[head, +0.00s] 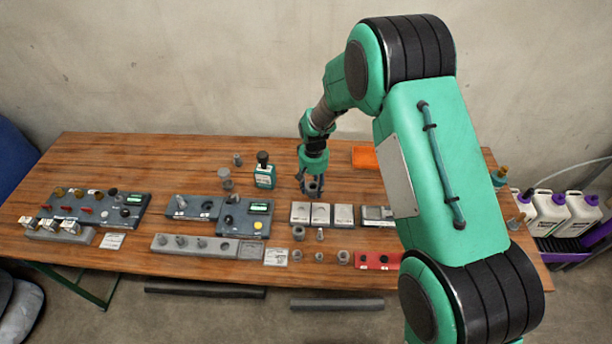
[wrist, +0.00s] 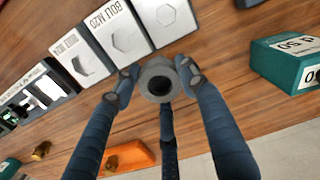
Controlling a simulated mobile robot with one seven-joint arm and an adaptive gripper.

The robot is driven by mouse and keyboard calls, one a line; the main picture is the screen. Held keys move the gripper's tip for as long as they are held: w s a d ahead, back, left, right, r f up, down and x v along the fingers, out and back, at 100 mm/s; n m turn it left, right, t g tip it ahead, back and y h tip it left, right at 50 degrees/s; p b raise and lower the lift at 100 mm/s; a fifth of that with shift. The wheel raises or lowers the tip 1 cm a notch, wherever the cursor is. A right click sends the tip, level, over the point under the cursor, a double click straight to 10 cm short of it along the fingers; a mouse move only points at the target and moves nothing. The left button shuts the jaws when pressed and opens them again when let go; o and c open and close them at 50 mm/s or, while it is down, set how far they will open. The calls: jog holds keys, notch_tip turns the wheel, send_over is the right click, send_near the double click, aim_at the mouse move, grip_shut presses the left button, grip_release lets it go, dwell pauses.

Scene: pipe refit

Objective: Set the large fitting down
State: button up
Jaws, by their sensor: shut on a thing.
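My gripper (head: 312,190) hangs over the wooden table, just behind the left end of the row of pale labelled blocks. It is shut on the large fitting, a grey metal ring with a dark hole. In the wrist view the fitting (wrist: 158,79) sits between the fingertips of my gripper (wrist: 160,82). In the head view the fitting (head: 313,187) shows between the fingers, close to the table top. I cannot tell whether it touches the table.
Pale blocks with hexagonal recesses (head: 320,214) stand just in front. Small loose fittings (head: 298,233) stand in front. Bare table lies between bottle and gripper.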

jog(key=w+a, duration=0.1)
jog(key=w, duration=0.2)
jog(key=w+a, duration=0.1)
jog(key=w, duration=0.2)
jog(key=w+a+f+b, duration=0.1)
jog(key=w, duration=0.2)
jog(key=shift+w+a, duration=0.1)
jog(key=shift+w, duration=0.3)
jog(key=shift+f+b, duration=0.4)
jog(key=shift+f, duration=1.3)
jog(key=shift+f, duration=0.1)
jog(key=o, duration=1.2)
notch_tip(320, 180, up, 12)
jog(key=p, duration=0.2)
